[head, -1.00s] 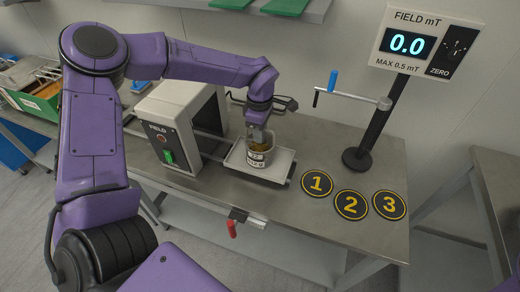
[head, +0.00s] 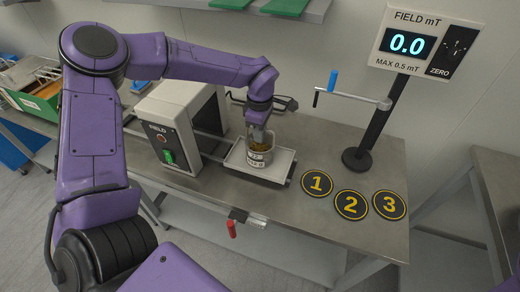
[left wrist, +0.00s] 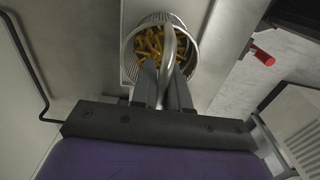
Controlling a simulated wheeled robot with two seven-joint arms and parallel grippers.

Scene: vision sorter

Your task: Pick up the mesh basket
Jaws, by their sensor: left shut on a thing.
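The mesh basket (head: 259,158) is a small grey cup-like basket with a label on its front, upright at the white tray (head: 285,161). In the left wrist view the basket (left wrist: 129,58) is round and holds several brass-coloured pieces (left wrist: 147,42). A curved metal handle (left wrist: 169,42) arches over it. My left gripper (head: 259,133) is directly above the basket, shut on its handle. In the left wrist view its fingers (left wrist: 165,82) sit on either side of the handle. I cannot tell whether the basket touches the tray. My right gripper is not in view.
Numbered discs 1 (head: 317,183), 2 (head: 351,204) and 3 (head: 389,205) lie on the right of the bench. A post (head: 372,135) carries a display reading 0.0. A red-handled clamp (head: 232,228) is at the front edge.

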